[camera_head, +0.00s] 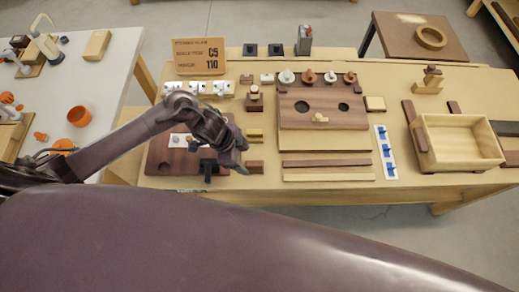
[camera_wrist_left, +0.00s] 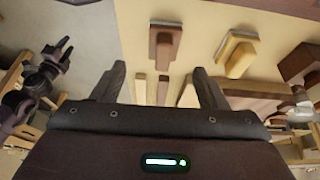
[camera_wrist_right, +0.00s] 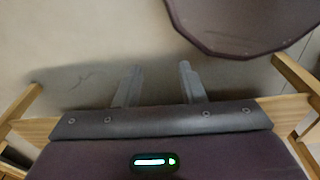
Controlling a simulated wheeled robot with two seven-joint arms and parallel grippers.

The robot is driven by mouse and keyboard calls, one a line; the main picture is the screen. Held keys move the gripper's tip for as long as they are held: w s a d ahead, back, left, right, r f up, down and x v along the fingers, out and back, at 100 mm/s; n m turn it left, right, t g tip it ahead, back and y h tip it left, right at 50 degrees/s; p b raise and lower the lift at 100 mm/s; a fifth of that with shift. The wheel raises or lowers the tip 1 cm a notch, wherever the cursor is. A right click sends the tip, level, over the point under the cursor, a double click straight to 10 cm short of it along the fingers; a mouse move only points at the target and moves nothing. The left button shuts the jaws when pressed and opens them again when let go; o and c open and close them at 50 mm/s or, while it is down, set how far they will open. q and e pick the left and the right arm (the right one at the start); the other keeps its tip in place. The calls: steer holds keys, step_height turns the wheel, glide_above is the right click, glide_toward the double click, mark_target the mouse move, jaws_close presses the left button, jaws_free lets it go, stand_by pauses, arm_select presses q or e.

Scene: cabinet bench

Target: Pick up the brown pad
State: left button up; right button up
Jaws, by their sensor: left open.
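The brown pad (camera_head: 254,167) is a small dark wooden block on the bench, just right of my left gripper (camera_head: 227,169) in the head view. That gripper is open and empty, apart from the pad. My right gripper (camera_wrist_right: 158,72) shows only in the right wrist view, with its fingers apart and nothing between them.
A yellow pad (camera_head: 254,134) lies behind the brown one. Pale and dark wooden strips (camera_head: 327,163) lie to the right, below a panel with round holes (camera_head: 322,122). A dark board (camera_head: 160,158) is left of the gripper. An open wooden box (camera_head: 458,165) stands far right.

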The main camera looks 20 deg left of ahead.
mark_target(253, 163)
arm_select(q)
steer(key=shift+w+d+f, duration=0.1)
steer(key=shift+w+f, duration=0.05)
steer(key=shift+f, duration=0.1)
steer(key=shift+d+f, duration=0.15)
steer(key=shift+f, duration=0.2)
steer(key=shift+p+x, duration=0.45)
steer(key=shift+x, duration=0.65)
steer(key=x, duration=0.2)
steer(key=shift+w+d+f, duration=0.15)
steer(key=shift+w+d, duration=0.05)
steer(key=shift+d, duration=0.05)
steer(key=shift+w+d+f, duration=0.2)
steer(key=shift+f, duration=0.45)
steer(key=c, duration=0.6)
steer(key=shift+s, duration=0.1)
steer(key=c, duration=0.4)
arm_select(e)
steer(key=shift+s+a+r, duration=0.1)
steer(key=shift+s+r, duration=0.2)
steer(key=shift+s, duration=0.35)
steer(key=shift+s+r, duration=0.3)
steer(key=shift+s, duration=0.3)
